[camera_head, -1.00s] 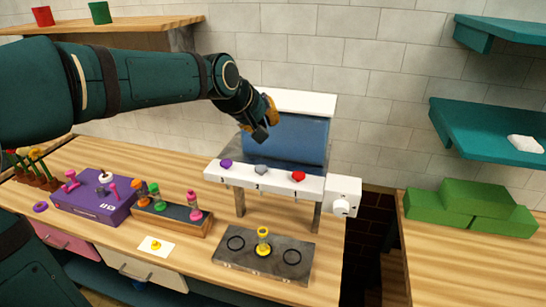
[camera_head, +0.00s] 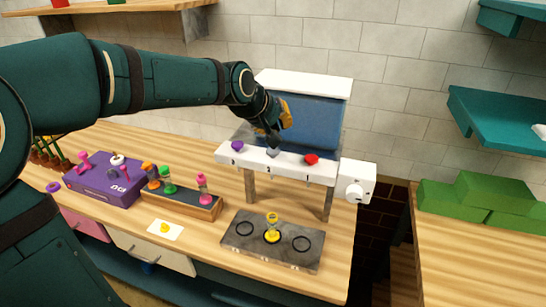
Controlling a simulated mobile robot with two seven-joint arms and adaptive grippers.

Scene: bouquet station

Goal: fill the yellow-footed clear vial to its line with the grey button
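The clear vial (camera_head: 272,219) with its yellow foot stands upright at the middle ring of the dark grey plate (camera_head: 240,247), below the dispenser. Its line and any fill are too small to read. The dispenser's white front bar (camera_head: 254,157) carries a purple button (camera_head: 237,146), the grey button (camera_head: 273,152) in the middle and a red button (camera_head: 311,159). My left gripper (camera_head: 274,138) reaches in from the left with its tip just above or touching the grey button; which one I cannot tell. Its fingers are too dark and small to read. My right gripper is out of view.
A purple box (camera_head: 105,190) and a wooden rack (camera_head: 180,203) with coloured-capped vials stand left of the plate. A white card (camera_head: 165,231) with a yellow mark lies in front. Green boxes (camera_head: 490,195) stand farther right.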

